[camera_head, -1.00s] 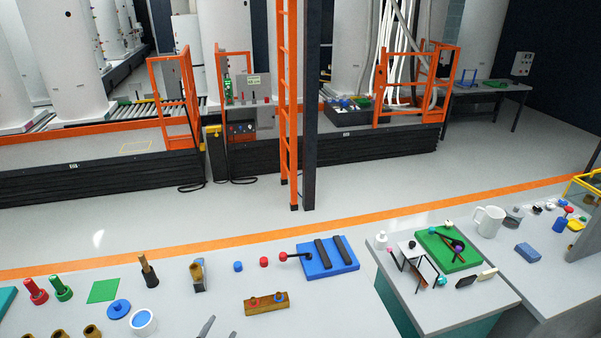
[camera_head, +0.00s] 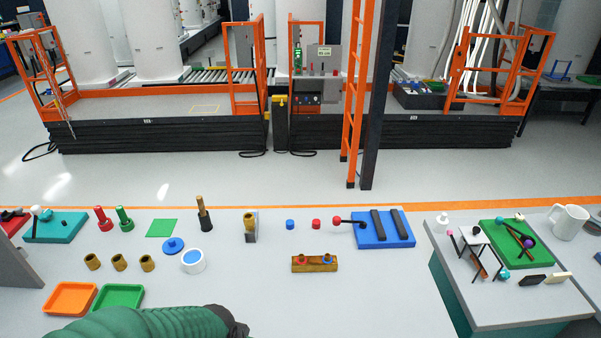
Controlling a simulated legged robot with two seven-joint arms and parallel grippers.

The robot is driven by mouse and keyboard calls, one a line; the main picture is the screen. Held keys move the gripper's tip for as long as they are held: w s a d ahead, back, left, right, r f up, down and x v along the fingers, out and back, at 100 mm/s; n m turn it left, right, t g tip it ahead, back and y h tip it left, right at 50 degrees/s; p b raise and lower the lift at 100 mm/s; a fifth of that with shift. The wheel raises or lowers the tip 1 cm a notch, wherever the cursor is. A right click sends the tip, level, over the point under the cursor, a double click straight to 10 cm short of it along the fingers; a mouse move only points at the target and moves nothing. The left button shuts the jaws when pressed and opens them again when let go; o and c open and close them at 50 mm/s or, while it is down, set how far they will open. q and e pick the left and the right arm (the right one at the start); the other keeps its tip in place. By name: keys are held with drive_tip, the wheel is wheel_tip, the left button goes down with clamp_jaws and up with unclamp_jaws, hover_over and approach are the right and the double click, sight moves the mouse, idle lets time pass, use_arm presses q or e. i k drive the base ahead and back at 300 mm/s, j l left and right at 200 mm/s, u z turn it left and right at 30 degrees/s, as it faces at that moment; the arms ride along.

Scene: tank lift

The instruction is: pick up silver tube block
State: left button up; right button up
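A small grey upright block with a brass tube (camera_head: 250,226) stands near the middle of the long white table. It is the only thing I see that could match the silver tube block, though I cannot tell for sure. A green ribbed arm of mine comes in from the lower left, ending in a dark part below the block and apart from it. No gripper fingers show there. My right gripper is not in view.
Orange (camera_head: 71,298) and green (camera_head: 118,297) trays lie lower left.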

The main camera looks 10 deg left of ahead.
sight(251, 222)
drive_tip(key=j+u, duration=0.35)
drive_tip(key=i+j+u, duration=0.2)
drive_tip(key=j+u, duration=0.15)
drive_tip(key=i+j+u, duration=0.15)
drive_tip(key=j+u, duration=0.2)
drive_tip(key=i+j+u, duration=0.2)
drive_tip(key=j+u, duration=0.15)
